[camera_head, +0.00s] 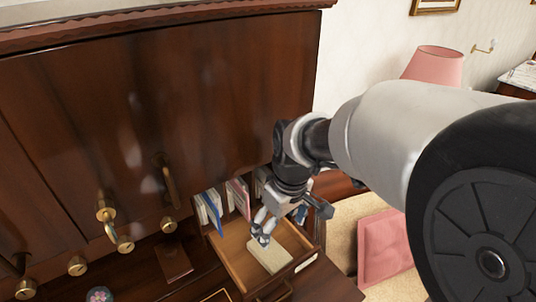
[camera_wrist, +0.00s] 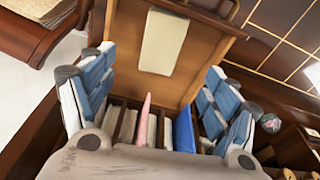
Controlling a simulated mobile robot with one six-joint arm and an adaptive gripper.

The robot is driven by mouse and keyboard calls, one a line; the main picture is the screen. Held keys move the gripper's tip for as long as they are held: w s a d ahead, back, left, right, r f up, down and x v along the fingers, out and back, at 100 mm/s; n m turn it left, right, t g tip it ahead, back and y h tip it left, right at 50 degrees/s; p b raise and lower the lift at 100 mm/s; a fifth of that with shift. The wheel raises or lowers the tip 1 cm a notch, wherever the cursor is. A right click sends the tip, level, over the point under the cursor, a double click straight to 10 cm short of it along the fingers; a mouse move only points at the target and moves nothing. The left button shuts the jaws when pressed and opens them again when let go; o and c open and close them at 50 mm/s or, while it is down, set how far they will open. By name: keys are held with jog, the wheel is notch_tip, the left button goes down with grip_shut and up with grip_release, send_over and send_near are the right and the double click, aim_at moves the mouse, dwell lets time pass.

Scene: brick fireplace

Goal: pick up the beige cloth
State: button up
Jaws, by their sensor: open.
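The beige cloth (camera_head: 272,257) lies flat, as a pale rectangle, in an open wooden drawer (camera_head: 231,246) of the dark cabinet. In the wrist view the cloth (camera_wrist: 165,43) is at the upper middle, on the drawer's (camera_wrist: 116,45) brown floor. My gripper (camera_head: 262,237) reaches down over the drawer, with its fingertips at the cloth's upper-left end in the head view. In the wrist view the blue-and-white fingers (camera_wrist: 160,65) are spread wide with nothing between them. I cannot tell the exact height of the fingertips above the cloth.
Upright books or papers (camera_head: 209,211) stand in slots behind the drawer, close to my gripper. The tall dark cabinet (camera_head: 170,100) with brass handles is on the left. A pink cushion (camera_head: 383,247) on a beige seat and a pink lamp (camera_head: 434,66) are on the right.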

jog(key=b, duration=0.2)
send_over(270, 249)
jog(key=d, duration=0.1)
jog(key=f, duration=0.5)
jog(key=s+f, duration=0.1)
jog(key=f, duration=0.3)
jog(key=f+b, duration=0.1)
jog(key=f, duration=0.1)
jog(key=a+f, duration=0.1)
jog(key=f, duration=0.1)
jog(key=shift+w, duration=0.4)
jog(key=shift+r, duration=0.1)
jog(key=c, duration=1.1)
notch_tip(270, 249, up, 10)
jog(key=shift+r+p, duration=0.1)
jog(key=shift+p, duration=1.15)
